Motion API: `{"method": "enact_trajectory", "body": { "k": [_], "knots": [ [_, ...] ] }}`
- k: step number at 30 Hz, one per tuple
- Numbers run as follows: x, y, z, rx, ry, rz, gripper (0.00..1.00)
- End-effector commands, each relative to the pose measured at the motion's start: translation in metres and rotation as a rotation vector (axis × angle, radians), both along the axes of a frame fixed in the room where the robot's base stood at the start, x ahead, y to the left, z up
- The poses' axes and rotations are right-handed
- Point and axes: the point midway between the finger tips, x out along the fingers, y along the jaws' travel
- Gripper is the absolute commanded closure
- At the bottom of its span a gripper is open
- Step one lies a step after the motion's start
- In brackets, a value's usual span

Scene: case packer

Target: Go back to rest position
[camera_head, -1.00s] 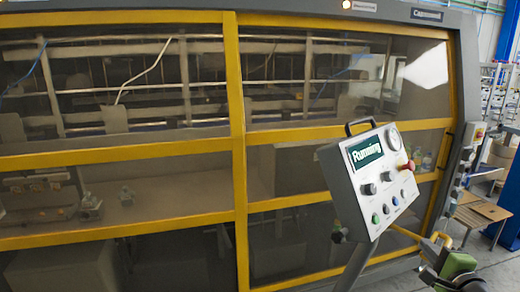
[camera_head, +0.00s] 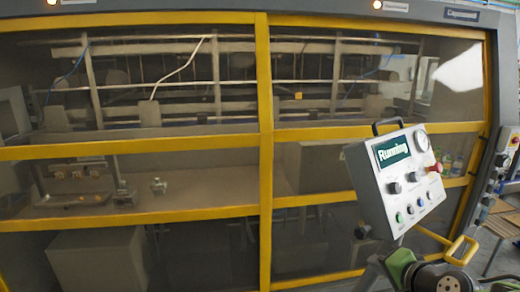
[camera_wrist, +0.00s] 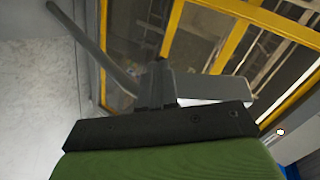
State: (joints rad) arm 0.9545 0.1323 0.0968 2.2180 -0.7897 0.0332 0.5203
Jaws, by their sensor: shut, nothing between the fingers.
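My gripper (camera_wrist: 158,80) shows in the wrist view as dark closed fingers rising from a black bracket above a green part. It is shut with nothing held, and no object touches its tips. In the head view, my green and dark arm parts sit at the lower right, below the control panel (camera_head: 400,178); the fingertips cannot be made out there. The panel is a grey box with a screen reading "Running", several coloured buttons, a red knob and a black top handle.
The case packer's yellow-framed windows (camera_head: 262,110) fill most of the head view. A yellow handle (camera_head: 462,250) is close to my arm at the lower right.

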Motion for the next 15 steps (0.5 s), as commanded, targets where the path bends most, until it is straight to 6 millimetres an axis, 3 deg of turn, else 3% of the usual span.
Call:
{"method": "enact_trajectory", "body": {
  "k": [1,4,7,9,12,15],
  "knots": [
    [-0.006,0.03,0.003,-0.087,0.046,0.082,1.0],
    [-0.038,0.084,0.003,-0.297,0.164,0.256,1.0],
    [-0.092,0.129,0.005,-0.524,0.274,0.435,1.0],
    [-0.135,0.145,0.005,-0.651,0.333,0.537,1.0],
    [-0.186,0.152,0.002,-0.766,0.386,0.646,1.0],
    [-0.216,0.151,-0.001,-0.816,0.414,0.709,1.0]
  ]
}}
